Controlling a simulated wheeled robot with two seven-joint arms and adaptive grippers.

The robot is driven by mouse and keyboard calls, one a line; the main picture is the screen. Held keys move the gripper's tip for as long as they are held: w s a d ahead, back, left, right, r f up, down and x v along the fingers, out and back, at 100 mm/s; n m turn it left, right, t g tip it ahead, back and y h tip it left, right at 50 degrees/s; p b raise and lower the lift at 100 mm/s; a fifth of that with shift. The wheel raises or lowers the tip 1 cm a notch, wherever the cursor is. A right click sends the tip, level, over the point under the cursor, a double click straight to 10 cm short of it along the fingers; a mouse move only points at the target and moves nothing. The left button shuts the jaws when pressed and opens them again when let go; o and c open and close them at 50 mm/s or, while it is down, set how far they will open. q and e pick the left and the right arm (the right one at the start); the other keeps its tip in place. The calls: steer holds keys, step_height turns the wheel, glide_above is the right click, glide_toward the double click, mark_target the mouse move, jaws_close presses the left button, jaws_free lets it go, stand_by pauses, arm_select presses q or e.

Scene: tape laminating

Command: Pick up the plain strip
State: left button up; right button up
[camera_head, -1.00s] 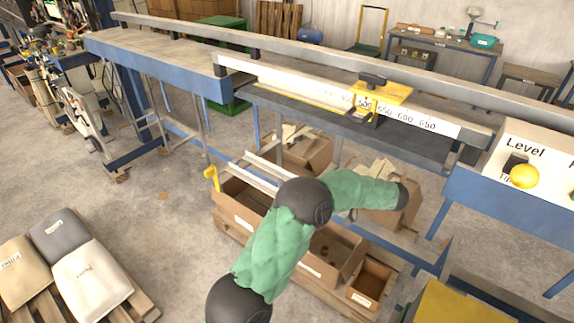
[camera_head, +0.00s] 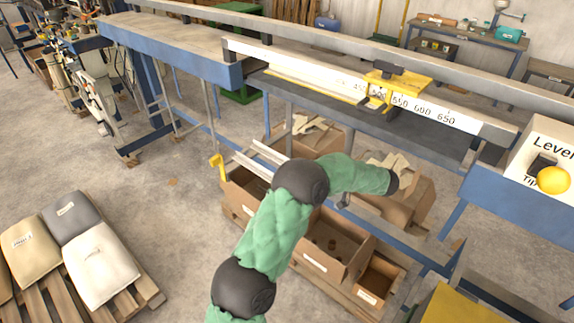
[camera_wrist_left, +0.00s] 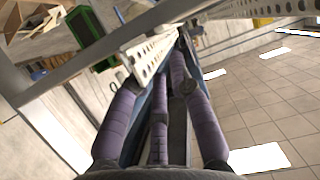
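Two pale, narrow strips (camera_head: 254,164) rest over the left end of an open cardboard box in the head view. They are too small for me to tell which one is plain. A green-sleeved arm of mine (camera_head: 273,232) rises from the bottom and bends right, in front of the box; no gripper fingers show there. In the left wrist view, my left gripper (camera_wrist_left: 178,62) shows long purple fingers with dark tips converging. A white perforated strip or rail (camera_wrist_left: 150,55) lies beside and behind the tips. I cannot tell whether the fingers touch or hold anything. My right gripper is not in view.
A blue-framed bench with a ruler rail (camera_head: 452,114) and yellow slider (camera_head: 388,88) runs behind the boxes. A small open box (camera_head: 378,281) adjoins the large one. A yellow-knobbed control box (camera_head: 538,155) stands right. Sacks (camera_head: 101,266) lie on a pallet at left; floor between is free.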

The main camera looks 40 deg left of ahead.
arm_select(q)
steer(key=b+x, duration=0.1)
steer(key=x, duration=0.2)
steer(key=shift+a+f, duration=0.2)
steer(key=shift+a, duration=0.15)
steer(key=shift+c, duration=0.3)
jaws_close()
steer(key=shift+r, duration=0.15)
